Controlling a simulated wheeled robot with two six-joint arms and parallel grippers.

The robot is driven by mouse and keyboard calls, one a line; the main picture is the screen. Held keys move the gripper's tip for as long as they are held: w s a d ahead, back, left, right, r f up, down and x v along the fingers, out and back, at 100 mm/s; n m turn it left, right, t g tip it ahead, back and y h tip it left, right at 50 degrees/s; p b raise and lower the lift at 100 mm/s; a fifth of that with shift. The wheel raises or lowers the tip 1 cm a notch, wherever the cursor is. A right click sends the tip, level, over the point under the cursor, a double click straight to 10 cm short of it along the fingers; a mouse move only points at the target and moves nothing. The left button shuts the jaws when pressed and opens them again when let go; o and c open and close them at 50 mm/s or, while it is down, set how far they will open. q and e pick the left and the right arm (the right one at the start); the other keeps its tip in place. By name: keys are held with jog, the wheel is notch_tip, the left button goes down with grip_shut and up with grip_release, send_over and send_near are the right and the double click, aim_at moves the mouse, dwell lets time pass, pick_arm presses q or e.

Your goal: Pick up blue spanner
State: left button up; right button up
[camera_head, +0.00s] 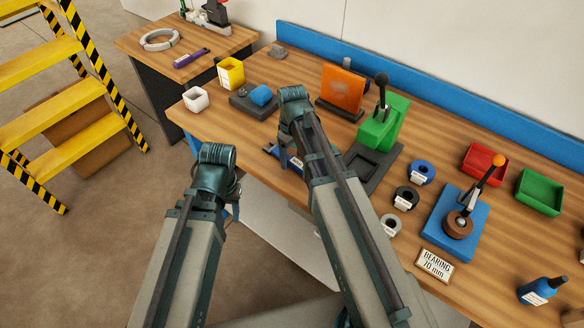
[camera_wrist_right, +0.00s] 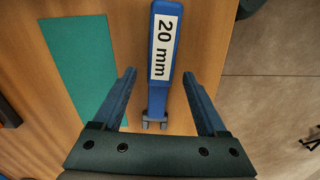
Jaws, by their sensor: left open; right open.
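The blue spanner (camera_wrist_right: 163,18) lies on the wooden table near its edge, with a white "20 mm" label facing up. In the head view the spanner (camera_head: 297,162) is mostly hidden by my right arm. My right gripper (camera_wrist_right: 159,76) is open above it, one finger on each side. The spanner's grey jaw end lies between the fingers, nearer the palm, and the handle extends beyond the fingertips. I see no contact. My left gripper (camera_head: 233,205) is open and mostly hidden behind its wrist, in front of the table edge.
A green flat patch (camera_wrist_right: 85,65) lies beside the spanner. A green press (camera_head: 384,122), an orange panel (camera_head: 342,88) and a dark block with a blue piece (camera_head: 262,95) stand behind my right arm. Several rings, bins and a blue lever fixture (camera_head: 470,235) fill the right side.

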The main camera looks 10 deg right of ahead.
jog(key=shift+f, duration=0.7)
jog(key=shift+r, duration=0.1)
grip_shut()
dwell(0.8)
